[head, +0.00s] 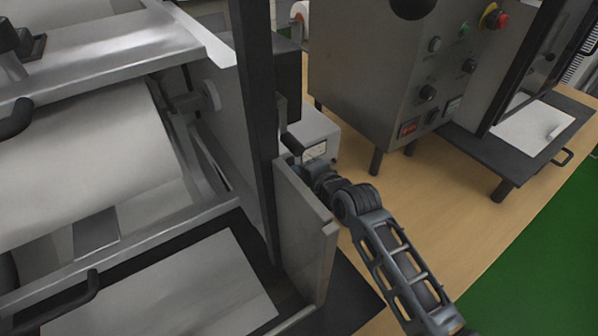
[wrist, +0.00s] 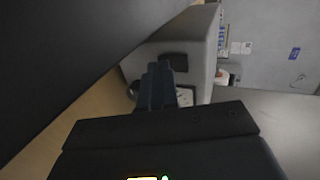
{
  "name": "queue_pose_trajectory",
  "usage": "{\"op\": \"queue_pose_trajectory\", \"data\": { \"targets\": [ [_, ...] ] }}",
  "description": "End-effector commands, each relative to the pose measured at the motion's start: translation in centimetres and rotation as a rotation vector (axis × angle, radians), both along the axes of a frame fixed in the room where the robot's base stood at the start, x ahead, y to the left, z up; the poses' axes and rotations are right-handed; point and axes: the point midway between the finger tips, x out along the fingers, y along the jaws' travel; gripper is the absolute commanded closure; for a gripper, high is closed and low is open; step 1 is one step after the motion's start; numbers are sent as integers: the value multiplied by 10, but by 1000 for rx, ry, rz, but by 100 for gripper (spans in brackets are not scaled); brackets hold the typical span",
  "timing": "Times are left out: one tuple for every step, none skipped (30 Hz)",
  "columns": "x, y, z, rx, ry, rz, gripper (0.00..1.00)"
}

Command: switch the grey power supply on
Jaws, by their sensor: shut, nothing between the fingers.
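The grey power supply (head: 322,131) is a small light-grey box on the wooden bench, behind my arm and between two large machines. A white meter face shows on its front, partly covered by my wrist. In the wrist view the power supply (wrist: 203,62) is ahead of my gripper, with a dark rectangle on it and part of the white meter below. My gripper (wrist: 158,70) is shut and empty, its fingers overlapping the box's front in the picture. I cannot tell if they touch it. In the head view my gripper (head: 294,160) is partly hidden beside a grey plate.
An upright grey plate (head: 305,235) and a dark post (head: 254,120) of the left machine stand close beside my gripper. A steel control cabinet (head: 365,75) on legs stands to the right. Bare bench (head: 440,190) lies right of my arm.

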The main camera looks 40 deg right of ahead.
Motion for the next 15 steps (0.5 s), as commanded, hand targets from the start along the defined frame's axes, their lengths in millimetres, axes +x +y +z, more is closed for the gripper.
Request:
{"op": "queue_pose_trajectory", "data": {
  "targets": [
    [0, 0, 0, 0, 0, 0, 100],
    [0, 0, 0, 0, -1, 0, 100],
    [0, 0, -2, -1, -4, 0, 100],
    [1, 0, -3, -2, -9, 0, 100],
    [1, 0, -5, -3, -17, 1, 100],
    [3, 0, -6, -6, -31, 1, 100],
    [4, 0, -8, -8, -43, 1, 100],
    [4, 0, -2, -7, -40, 2, 100],
    [3, 0, -2, -7, -39, 2, 100],
    [3, 0, -2, -7, -38, 2, 100],
    [4, 0, -2, -7, -38, 2, 100],
    [4, 0, -2, -7, -38, 2, 100],
    [4, 0, -2, -7, -38, 2, 100],
    [4, 0, -1, -7, -38, 2, 100],
    [4, 0, -1, -7, -38, 2, 100]
  ]
}}
